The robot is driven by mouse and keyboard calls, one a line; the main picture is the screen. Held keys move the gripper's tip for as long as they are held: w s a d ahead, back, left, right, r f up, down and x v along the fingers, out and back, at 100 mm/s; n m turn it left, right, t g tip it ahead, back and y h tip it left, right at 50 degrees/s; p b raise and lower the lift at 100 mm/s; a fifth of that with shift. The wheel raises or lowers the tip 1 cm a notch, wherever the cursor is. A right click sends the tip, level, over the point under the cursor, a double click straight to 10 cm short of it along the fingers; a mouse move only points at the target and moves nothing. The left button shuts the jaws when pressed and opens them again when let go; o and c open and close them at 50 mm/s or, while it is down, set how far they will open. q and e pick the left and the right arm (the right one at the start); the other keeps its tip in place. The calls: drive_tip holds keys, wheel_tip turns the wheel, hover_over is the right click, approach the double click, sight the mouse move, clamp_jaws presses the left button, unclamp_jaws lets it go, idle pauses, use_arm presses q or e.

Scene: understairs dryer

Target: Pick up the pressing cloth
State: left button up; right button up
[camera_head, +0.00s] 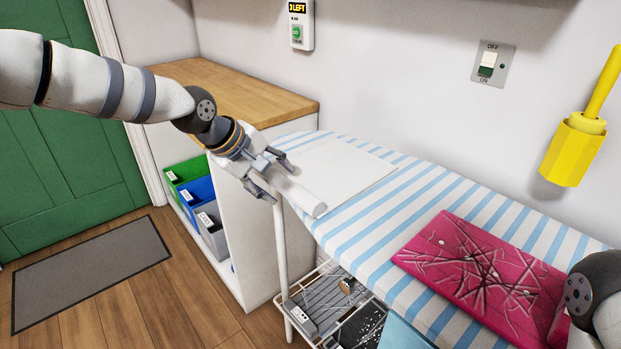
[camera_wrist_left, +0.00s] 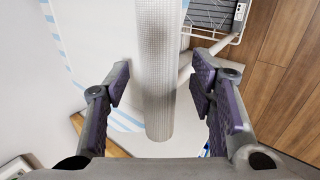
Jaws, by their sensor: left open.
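A white cloth, which looks like the pressing cloth (camera_head: 345,168), lies at the left end of the striped ironing board (camera_head: 412,203). Its near-left edge forms a thick white roll (camera_head: 300,195) at the board's edge. My left gripper (camera_head: 268,180) is open at this roll. In the left wrist view the textured roll (camera_wrist_left: 157,75) runs between the spread fingers of my left gripper (camera_wrist_left: 160,95), with gaps on both sides. I cannot tell how far the fingertips reach past it. Only part of my right arm shows at the right edge; its gripper is out of view.
A pink creased cloth (camera_head: 480,266) lies on the board's right part. A wire rack (camera_head: 335,305) is below the board. A wooden-topped cabinet (camera_head: 235,92) with coloured bins stands behind my left arm. A yellow holder (camera_head: 573,150) and a switch (camera_head: 489,64) are on the wall.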

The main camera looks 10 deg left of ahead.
use_arm(q)
drive_tip(key=shift+r, duration=0.15)
drive_tip(key=shift+c, duration=0.7)
clamp_jaws()
